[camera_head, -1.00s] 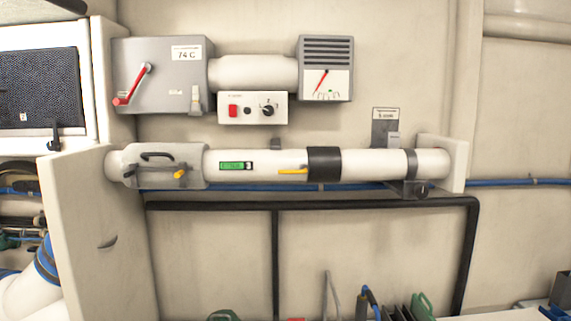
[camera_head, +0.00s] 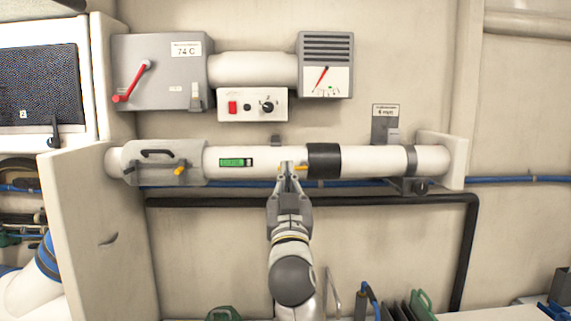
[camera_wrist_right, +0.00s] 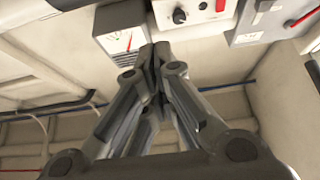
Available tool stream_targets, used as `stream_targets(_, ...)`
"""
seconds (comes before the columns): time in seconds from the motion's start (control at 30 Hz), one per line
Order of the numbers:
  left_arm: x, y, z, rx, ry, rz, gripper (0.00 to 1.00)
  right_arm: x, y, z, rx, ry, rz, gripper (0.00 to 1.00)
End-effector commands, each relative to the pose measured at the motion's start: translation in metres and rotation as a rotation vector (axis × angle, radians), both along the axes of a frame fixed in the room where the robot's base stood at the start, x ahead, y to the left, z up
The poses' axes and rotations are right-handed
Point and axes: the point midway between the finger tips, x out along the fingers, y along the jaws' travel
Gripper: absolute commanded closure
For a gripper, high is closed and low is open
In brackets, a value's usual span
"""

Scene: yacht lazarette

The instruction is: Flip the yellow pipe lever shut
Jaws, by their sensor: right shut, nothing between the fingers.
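The white pipe (camera_head: 275,160) runs level along the wall in the head view. In the right wrist view the shut fingers (camera_wrist_right: 160,55) fill the middle, and the lever is not visible. My left gripper is out of view.
The red-switch panel (camera_head: 252,105) and the gauge box (camera_head: 326,65) are above. A black pipe (camera_head: 400,202) runs below. A white partition (camera_head: 95,235) stands at left.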

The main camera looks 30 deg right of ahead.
Motion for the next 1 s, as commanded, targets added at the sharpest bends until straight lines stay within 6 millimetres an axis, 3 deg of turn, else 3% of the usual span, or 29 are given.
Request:
stream_targets(0.27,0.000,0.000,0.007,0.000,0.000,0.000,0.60,0.008,-0.005,0.008,-0.001,0.000,-0.001,1.00)
stream_targets(0.73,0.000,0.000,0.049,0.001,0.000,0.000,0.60,0.074,-0.046,0.055,0.001,0.003,-0.002,1.00)
stream_targets(0.8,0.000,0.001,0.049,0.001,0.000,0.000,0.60,0.077,-0.046,0.037,0.003,0.009,0.000,1.00)
stream_targets(1.0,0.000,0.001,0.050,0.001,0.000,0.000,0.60,0.080,-0.049,0.016,0.001,0.004,-0.001,1.00)
